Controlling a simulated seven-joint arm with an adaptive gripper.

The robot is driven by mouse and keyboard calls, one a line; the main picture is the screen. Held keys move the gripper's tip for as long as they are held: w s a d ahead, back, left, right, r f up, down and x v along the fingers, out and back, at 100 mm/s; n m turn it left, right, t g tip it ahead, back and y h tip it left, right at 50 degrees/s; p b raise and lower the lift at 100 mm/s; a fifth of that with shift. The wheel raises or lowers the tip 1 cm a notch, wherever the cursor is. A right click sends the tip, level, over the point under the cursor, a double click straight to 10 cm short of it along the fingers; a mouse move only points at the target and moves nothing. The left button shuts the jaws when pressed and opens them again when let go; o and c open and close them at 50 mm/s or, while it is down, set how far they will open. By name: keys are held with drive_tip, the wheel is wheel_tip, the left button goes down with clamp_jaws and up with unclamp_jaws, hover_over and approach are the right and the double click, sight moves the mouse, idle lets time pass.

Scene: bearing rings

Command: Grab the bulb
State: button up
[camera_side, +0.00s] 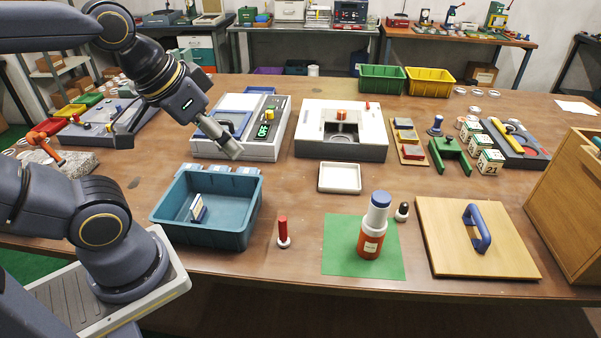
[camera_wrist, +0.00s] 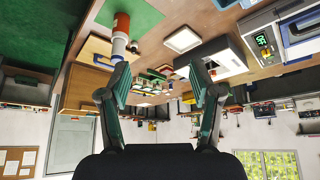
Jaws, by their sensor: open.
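I cannot make out a clear bulb in either view. A small dark-and-white rounded piece (camera_side: 402,211) stands beside the bottle in the side view; I cannot tell whether it is a bulb. My gripper (camera_side: 178,140) is open and empty, high above the left part of the table, over and behind the teal bin. In the wrist view my gripper (camera_wrist: 160,80) shows its two fingers spread wide with nothing between them. The wrist view is roughly upside down.
A teal bin (camera_side: 234,236) holds a small block. A red-and-white bottle (camera_side: 371,240) stands on a green mat (camera_side: 339,258). A red peg (camera_side: 283,230), a white tray (camera_side: 340,178) and a wooden lid with a blue handle (camera_side: 455,250) are nearby. Two machines stand behind.

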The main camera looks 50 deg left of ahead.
drive_tip(key=w+d+r+t, duration=0.1)
drive_tip(key=w+r, duration=0.3)
drive_tip(key=w, duration=0.3)
drive_tip(key=w+r+t, duration=0.1)
drive_tip(key=w+r, duration=0.4)
drive_tip(key=w, duration=0.2)
drive_tip(key=m+g+h, duration=0.1)
drive_tip(key=m, duration=0.1)
hover_over(403, 205)
drive_tip(key=s+a, duration=0.3)
drive_tip(key=s, duration=0.2)
wheel_tip(403, 205, down, 17)
drive_tip(key=w+d+f, duration=0.1)
drive_tip(key=f, duration=0.5)
drive_tip(key=w+d+f+g, duration=0.1)
drive_tip(key=f, duration=0.6)
drive_tip(key=w+d+f+g, duration=0.1)
drive_tip(key=f, duration=0.6)
drive_tip(key=shift+w+d, duration=0.1)
drive_tip(key=shift+w, duration=0.05)
drive_tip(key=shift+a+x, duration=0.15)
drive_tip(key=shift+x, duration=1.4)
drive_tip(key=shift+a+x, duration=0.1)
drive_tip(key=shift+x, duration=1.45)
clamp_jaws()
